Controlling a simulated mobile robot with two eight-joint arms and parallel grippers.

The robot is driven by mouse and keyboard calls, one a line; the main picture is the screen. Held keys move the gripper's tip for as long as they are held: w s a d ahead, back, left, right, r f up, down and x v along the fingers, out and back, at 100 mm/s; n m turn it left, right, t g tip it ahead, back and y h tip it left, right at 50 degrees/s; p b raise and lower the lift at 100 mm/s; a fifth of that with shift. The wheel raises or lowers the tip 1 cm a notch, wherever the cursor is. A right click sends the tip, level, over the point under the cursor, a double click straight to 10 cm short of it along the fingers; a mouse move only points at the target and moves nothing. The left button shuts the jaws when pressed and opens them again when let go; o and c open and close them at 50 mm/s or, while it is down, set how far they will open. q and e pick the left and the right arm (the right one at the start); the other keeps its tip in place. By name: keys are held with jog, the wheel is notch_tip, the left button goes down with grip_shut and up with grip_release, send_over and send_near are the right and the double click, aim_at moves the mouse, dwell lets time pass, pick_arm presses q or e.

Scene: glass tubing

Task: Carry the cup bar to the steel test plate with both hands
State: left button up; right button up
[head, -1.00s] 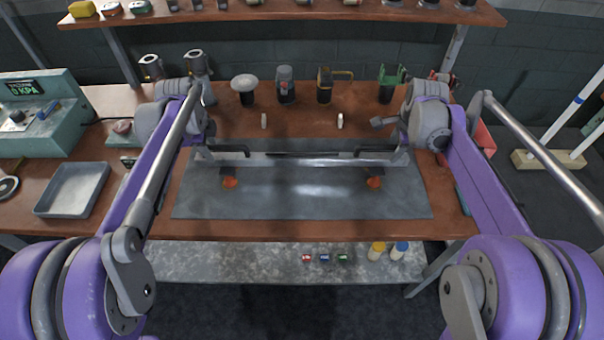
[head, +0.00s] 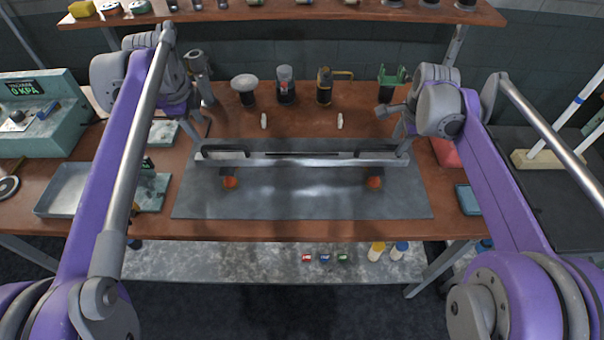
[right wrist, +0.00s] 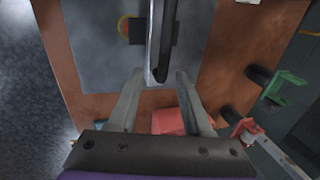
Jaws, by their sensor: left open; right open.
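The cup bar (head: 300,161) is a long grey bar lying left to right over the steel test plate (head: 300,205). Two orange cups, the left one (head: 230,183) and the right one (head: 374,183), show at its front, low against the plate. My left gripper (head: 197,143) is open at the bar's left end; its fingertips are small and partly hidden. My right gripper (head: 404,145) is open at the right end. In the right wrist view, the bar's end (right wrist: 160,74) lies between the open fingertips of my right gripper (right wrist: 160,76), with gaps on both sides.
Behind the plate stand several small tools and holders, including a round-topped one (head: 245,85) and a green one (head: 389,82). A grey tray (head: 62,190) and a gauge box (head: 38,108) are on the left. A red block (head: 446,152) lies right of the plate.

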jog(key=v, duration=0.7)
jog(key=shift+r, duration=0.35)
jog(key=shift+s, duration=0.1)
pick_arm(q)
jog(key=s+d+f+n, duration=0.2)
jog(key=s+f+n, duration=0.3)
jog(key=s, duration=0.4)
jog(key=s+d+f+n+t, duration=0.1)
jog(key=s+d+f+n, duration=0.1)
jog(key=s+f+n, duration=0.3)
jog(key=s+d+f+n+t, duration=0.1)
jog(key=s+d+f+n, duration=0.2)
jog(key=s, duration=0.9)
notch_tip(320, 180, down, 3)
jog(key=n, duration=0.5)
jog(key=shift+s, duration=0.4)
pick_arm(e)
jog(key=s+a+f+n, duration=0.2)
jog(key=s+f+n, duration=0.3)
jog(key=s, duration=0.4)
jog(key=s+a+f+n+t, duration=0.1)
jog(key=s+a+f+n, duration=0.1)
jog(key=s+f+n, duration=0.3)
jog(key=s+a+f+n+t, duration=0.1)
jog(key=s+a+f+n, duration=0.2)
jog(key=s, duration=0.9)
notch_tip(320, 180, down, 3)
jog(key=n, duration=0.5)
jog(key=shift+s, duration=0.35)
jog(key=shift+f, duration=0.15)
